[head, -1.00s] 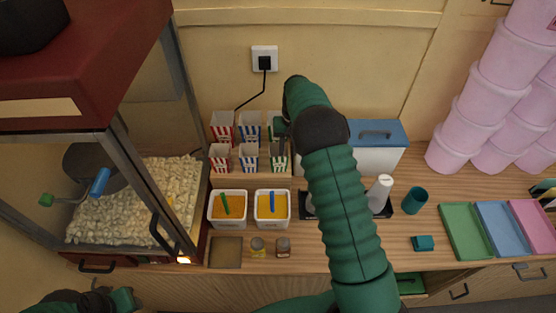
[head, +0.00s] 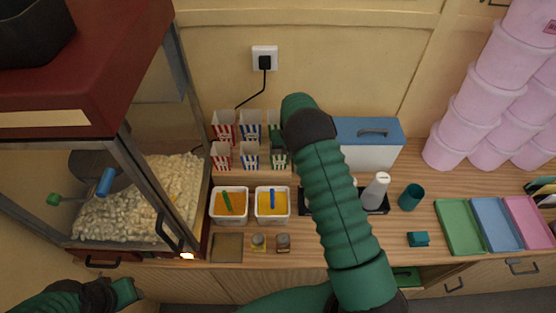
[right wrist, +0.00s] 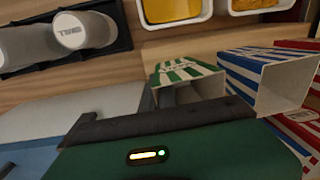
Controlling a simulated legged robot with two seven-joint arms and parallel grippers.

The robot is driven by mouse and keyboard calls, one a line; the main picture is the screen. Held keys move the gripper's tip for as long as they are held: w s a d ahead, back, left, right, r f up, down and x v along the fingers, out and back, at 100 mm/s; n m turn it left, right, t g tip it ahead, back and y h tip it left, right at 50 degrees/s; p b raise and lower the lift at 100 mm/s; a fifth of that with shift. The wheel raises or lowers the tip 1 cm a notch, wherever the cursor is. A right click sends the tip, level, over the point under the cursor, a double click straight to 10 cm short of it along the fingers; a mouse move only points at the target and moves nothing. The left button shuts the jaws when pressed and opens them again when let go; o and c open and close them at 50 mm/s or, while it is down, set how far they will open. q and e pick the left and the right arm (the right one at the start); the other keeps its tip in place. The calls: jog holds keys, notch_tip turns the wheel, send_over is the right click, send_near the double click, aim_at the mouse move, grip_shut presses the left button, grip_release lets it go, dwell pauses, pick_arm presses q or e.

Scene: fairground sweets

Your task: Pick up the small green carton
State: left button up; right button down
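The small green carton, with green and white stripes, stands in the front row of the cartons in the head view (head: 278,158). In the right wrist view the green-striped carton (right wrist: 188,72) lies just beyond my right gripper (right wrist: 165,108), its open mouth towards me. My right gripper is right at this carton; its fingers are partly hidden and I cannot tell whether they touch it. In the head view my right forearm covers most of that gripper. My left gripper (head: 122,291) is low at the left, away from the cartons, its fingers unclear.
Blue-striped (head: 250,155) and red-striped cartons (head: 221,156) stand close to the left. A larger green carton (head: 274,122) is behind. Two yellow-orange tubs (head: 273,218) stand in front. A blue-lidded white box (head: 372,158) and a cup tray lie right. The popcorn machine is left.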

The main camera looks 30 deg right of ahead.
jog(key=shift+s+d, duration=0.1)
jog(key=shift+r, duration=0.2)
jog(key=r+b, duration=0.3)
jog(key=shift+s, duration=0.2)
jog(key=s+r+b, duration=0.1)
jog(key=s+b, duration=0.4)
jog(key=s, duration=1)
jog(key=shift+s+r+b, duration=0.3)
jog(key=shift+r+b, duration=0.05)
jog(key=shift+b, duration=0.05)
